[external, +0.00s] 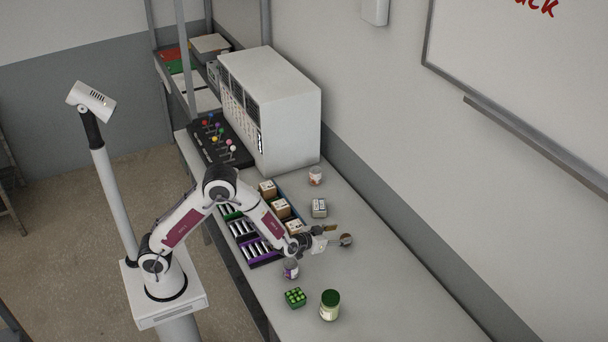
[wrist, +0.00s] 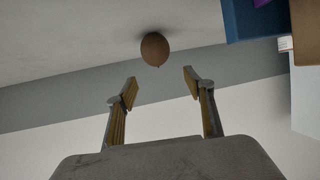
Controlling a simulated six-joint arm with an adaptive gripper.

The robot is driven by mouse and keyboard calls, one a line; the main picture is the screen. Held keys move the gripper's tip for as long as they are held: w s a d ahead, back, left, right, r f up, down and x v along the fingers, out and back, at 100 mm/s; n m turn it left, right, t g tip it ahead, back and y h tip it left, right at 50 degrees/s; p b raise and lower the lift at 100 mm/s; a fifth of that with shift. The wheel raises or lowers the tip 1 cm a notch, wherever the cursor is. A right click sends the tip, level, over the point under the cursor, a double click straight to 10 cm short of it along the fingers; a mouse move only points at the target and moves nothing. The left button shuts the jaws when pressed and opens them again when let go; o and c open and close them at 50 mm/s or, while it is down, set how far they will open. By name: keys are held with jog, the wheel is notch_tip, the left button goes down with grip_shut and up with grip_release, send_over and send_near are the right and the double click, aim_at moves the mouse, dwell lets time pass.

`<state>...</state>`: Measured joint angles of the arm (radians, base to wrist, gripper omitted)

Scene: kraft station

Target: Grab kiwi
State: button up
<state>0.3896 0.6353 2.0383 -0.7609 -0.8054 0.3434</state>
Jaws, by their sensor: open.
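The kiwi (external: 346,239) is a small brown oval thing lying on the table, to the right of my gripper in the external view. In the wrist view the kiwi (wrist: 155,48) sits beyond the fingertips, between their lines and a little left of centre. My gripper (external: 328,238) is open and empty, low over the table and just short of the kiwi. Both fingers of my gripper (wrist: 161,84) show apart in the wrist view, with a gap to the kiwi.
A small grey-white box (external: 319,208) and a jar (external: 315,176) stand behind the kiwi. A purple-labelled jar (external: 290,269), a green crate (external: 295,297) and a green-lidded jar (external: 330,305) stand in front. Boxes in a blue bin (external: 277,191) lie left. Table right of the kiwi is clear.

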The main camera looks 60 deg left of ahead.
jog(key=shift+f, duration=1.75)
jog(key=shift+x, duration=1.5)
jog(key=c, duration=1.2)
